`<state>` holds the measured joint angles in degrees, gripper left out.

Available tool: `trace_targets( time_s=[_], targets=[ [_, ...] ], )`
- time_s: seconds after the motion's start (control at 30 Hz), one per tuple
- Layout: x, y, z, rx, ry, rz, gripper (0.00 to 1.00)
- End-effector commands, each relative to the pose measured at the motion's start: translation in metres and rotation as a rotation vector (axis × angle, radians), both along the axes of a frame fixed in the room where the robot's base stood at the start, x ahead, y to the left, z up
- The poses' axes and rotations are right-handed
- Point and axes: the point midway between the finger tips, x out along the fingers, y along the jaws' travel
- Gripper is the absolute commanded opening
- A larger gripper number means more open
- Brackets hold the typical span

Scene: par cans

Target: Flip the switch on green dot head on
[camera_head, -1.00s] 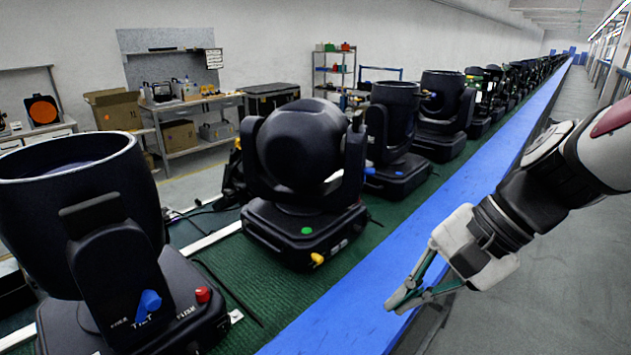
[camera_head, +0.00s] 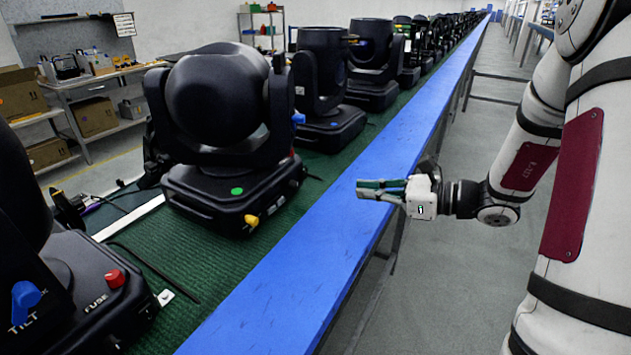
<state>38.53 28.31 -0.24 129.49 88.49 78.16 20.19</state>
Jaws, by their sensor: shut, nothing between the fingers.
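The black moving head with the green dot (camera_head: 237,191) on its base stands on the green belt, left of centre. A yellow switch (camera_head: 251,220) sticks out at the near lower corner of its base. Whether it is on or off cannot be told. My gripper (camera_head: 362,189) is shut and empty. It hangs over the blue rail to the right of the head, pointing left, clearly apart from the switch.
A nearer head at the left edge bears a red fuse knob (camera_head: 114,278) and a blue tilt knob (camera_head: 25,295). More heads (camera_head: 325,85) line the belt behind. The blue rail (camera_head: 300,270) is bare. Open floor lies to the right.

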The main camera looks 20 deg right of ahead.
Motion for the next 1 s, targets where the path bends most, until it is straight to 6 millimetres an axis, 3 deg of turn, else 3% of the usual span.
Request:
trace_targets(
  time_s=[0.2, 0.57, 0.77, 1.0],
  targets=[
    [0.009, -0.016, -0.01, 0.051, 0.012, -0.064, 0.0],
    [0.01, -0.015, -0.01, 0.05, 0.012, -0.063, 0.0],
    [0.023, -0.001, -0.013, 0.05, 0.012, -0.06, 0.0],
    [0.054, 0.032, -0.021, 0.051, 0.012, -0.058, 0.0]
  ],
)
